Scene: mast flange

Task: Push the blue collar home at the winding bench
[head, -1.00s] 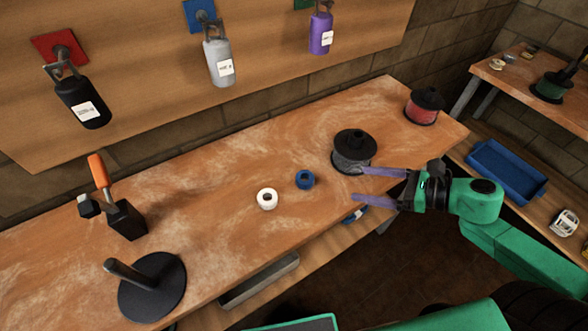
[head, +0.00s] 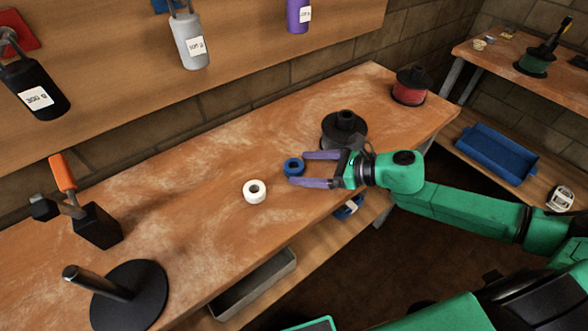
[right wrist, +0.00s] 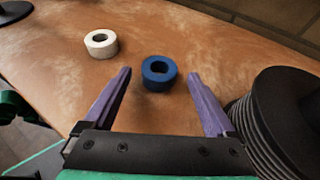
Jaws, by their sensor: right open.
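The blue collar (head: 293,167) is a short ring lying flat on the wooden winding bench (head: 215,160). In the right wrist view the blue collar (right wrist: 160,73) sits just ahead of and between the purple fingertips, apart from both. My right gripper (head: 298,170) is open and empty, low over the bench, its fingers pointing left toward the collar; the right wrist view shows its spread fingers (right wrist: 160,75). A black post on a round base (head: 130,296) stands at the bench's near left end. My left gripper is out of view.
A white ring (head: 255,191) lies left of the collar. A spool of grey wire (head: 343,130) stands close behind my right gripper, and a red spool (head: 410,86) is at the far end. An orange-handled clamp (head: 95,225) stands at left.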

